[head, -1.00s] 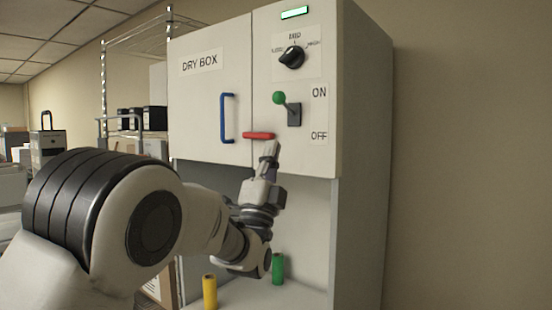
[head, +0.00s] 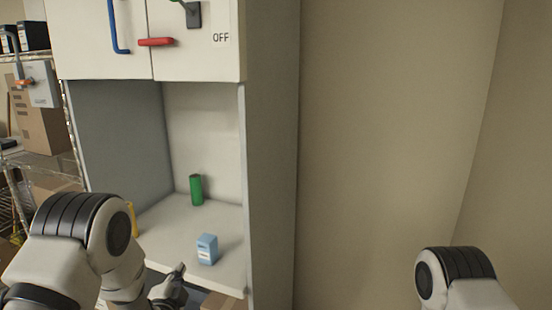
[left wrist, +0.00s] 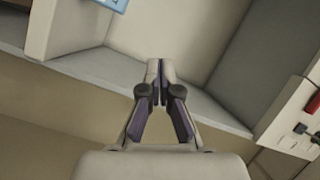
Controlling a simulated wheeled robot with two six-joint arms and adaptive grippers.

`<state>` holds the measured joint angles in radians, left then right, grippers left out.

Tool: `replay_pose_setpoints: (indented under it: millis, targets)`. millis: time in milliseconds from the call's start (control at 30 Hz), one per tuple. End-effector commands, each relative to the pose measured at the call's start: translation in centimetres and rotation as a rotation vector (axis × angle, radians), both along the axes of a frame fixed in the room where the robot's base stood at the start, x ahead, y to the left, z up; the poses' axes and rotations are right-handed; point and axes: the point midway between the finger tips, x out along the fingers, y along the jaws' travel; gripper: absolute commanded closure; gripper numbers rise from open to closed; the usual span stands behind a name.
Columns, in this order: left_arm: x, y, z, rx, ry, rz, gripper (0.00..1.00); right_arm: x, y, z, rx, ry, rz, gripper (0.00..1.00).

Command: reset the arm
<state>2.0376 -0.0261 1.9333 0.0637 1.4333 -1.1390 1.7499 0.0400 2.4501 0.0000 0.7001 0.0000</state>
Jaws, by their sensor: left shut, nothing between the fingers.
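My left gripper (head: 180,268) is low in the head view, at the front edge of the cabinet's open shelf (head: 165,222). It is apart from the small blue box (head: 207,249) on the shelf. In the left wrist view my left gripper (left wrist: 160,66) has its fingertips together with nothing between them. Of my right arm only a rounded joint shows at the lower right of the head view. The right gripper is out of frame.
A green cylinder (head: 196,189) stands on the shelf; a yellow one (head: 133,219) is partly hidden by my left arm. Above are a red handle (head: 157,42), a blue handle (head: 117,27) and a lever switch (head: 194,14). Bare wall lies right; a wire rack stands left.

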Motion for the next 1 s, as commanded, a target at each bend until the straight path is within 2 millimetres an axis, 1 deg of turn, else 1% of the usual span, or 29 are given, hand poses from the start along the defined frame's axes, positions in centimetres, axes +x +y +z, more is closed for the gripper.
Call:
replay_pose_setpoints:
  millis: [33,67,100,167,200,267,300,367,400,467,500,567,600,667,700,767,800,833,900,1000]
  targets:
    - [-1.6,0.3,-3.6,-0.03,0.083,0.005,1.0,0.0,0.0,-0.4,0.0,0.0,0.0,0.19]
    - [-2.6,0.4,-5.5,-0.051,0.133,0.009,1.0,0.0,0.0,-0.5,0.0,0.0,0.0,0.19]
    - [-4.0,0.5,-8.0,-0.081,0.201,0.016,1.0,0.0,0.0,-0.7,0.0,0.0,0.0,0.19]
    - [-6.4,0.7,-11.5,-0.13,0.303,0.032,1.0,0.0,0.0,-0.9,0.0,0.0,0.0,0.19]
    - [-8.1,0.9,-13.7,-0.164,0.371,0.045,1.0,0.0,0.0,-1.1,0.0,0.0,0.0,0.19]
    - [-11.0,1.0,-16.9,-0.217,0.476,0.07,1.0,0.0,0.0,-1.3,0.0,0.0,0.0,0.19]
    - [-13.1,1.1,-18.8,-0.255,0.547,0.091,1.0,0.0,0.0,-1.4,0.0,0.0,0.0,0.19]
    - [-16.4,1.2,-21.5,-0.315,0.654,0.127,1.0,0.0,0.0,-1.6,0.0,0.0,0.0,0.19]
    - [-18.7,1.2,-23.1,-0.356,0.726,0.157,1.0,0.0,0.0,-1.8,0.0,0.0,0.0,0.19]
    - [-22.4,1.2,-25.2,-0.421,0.837,0.211,1.0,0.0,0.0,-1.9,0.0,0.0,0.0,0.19]
    - [-25.0,1.2,-26.4,-0.467,0.912,0.255,1.0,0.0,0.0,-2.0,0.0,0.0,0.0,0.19]
    - [-29.0,1.2,-27.6,-0.539,1.023,0.333,1.0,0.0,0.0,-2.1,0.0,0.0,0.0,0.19]
    - [-31.8,1.1,-28.1,-0.592,1.097,0.397,1.0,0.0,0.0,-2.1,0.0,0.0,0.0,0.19]
    - [-35.7,0.9,-28.1,-0.676,1.2,0.509,1.0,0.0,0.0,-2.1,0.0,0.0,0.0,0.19]
    - [-38.0,0.7,-27.9,-0.729,1.257,0.591,1.0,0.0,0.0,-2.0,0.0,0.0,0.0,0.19]
    - [-40.8,0.5,-27.6,-0.804,1.321,0.716,1.0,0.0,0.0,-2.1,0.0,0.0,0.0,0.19]
    - [-41.6,0.4,-27.6,-0.847,1.337,0.786,1.0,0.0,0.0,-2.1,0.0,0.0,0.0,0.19]
    - [-41.9,0.4,-27.7,-0.873,1.341,0.826,1.0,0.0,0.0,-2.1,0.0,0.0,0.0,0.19]
    - [-42.3,0.4,-27.7,-0.913,1.335,0.883,1.0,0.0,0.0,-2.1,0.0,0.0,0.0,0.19]
    - [-42.3,0.4,-27.7,-0.927,1.328,0.899,1.0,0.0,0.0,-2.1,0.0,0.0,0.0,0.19]
